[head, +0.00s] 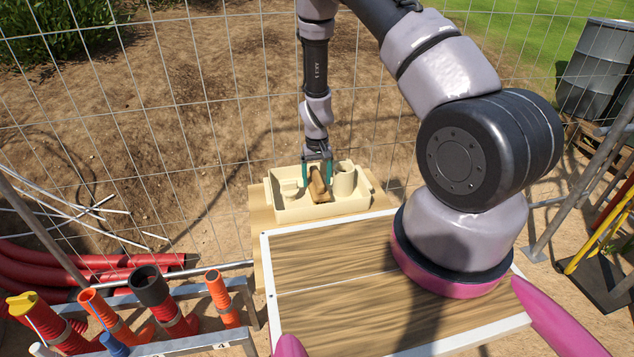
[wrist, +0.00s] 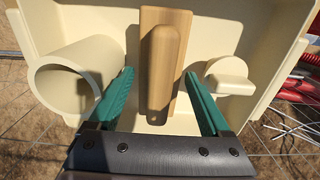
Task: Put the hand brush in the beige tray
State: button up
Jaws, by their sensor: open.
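The hand brush (head: 318,184) is wooden, with a rounded handle. It lies inside the beige tray (head: 290,212), near the middle, between the tray's round cup and a smaller knob-like fitting. In the wrist view the brush (wrist: 163,75) points its handle end toward my gripper, and the beige tray (wrist: 225,30) surrounds it. My gripper (wrist: 158,90) has green fingers, open, one on each side of the handle with gaps between. In the head view my gripper (head: 317,172) reaches down into the tray. The bristles are hidden.
The tray's cup (wrist: 68,85) and knob-like fitting (wrist: 228,76) stand close outside the fingers. A wooden-topped table (head: 330,260) is in front. Orange and red tubes (head: 170,310) stand at the lower left.

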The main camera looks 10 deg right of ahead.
jog(key=s+d+r+m+t+y, duration=0.1)
jog(key=s+r+t, duration=0.1)
jog(key=r, duration=1.7)
jog(key=s+d+r+m+t+y, duration=0.1)
jog(key=s+r, duration=0.2)
jog(key=r, duration=1.5)
jog(key=s+d+r+m+t, duration=0.1)
jog(key=s+d+r+t, duration=0.1)
jog(key=s+r, duration=0.6)
jog(key=s+d+r+m+t, duration=0.1)
jog(key=s+r+t, duration=0.1)
jog(key=s+r, duration=0.6)
jog(key=s, duration=0.3)
jog(key=shift+s+d, duration=0.15)
jog(key=shift+d, duration=0.25)
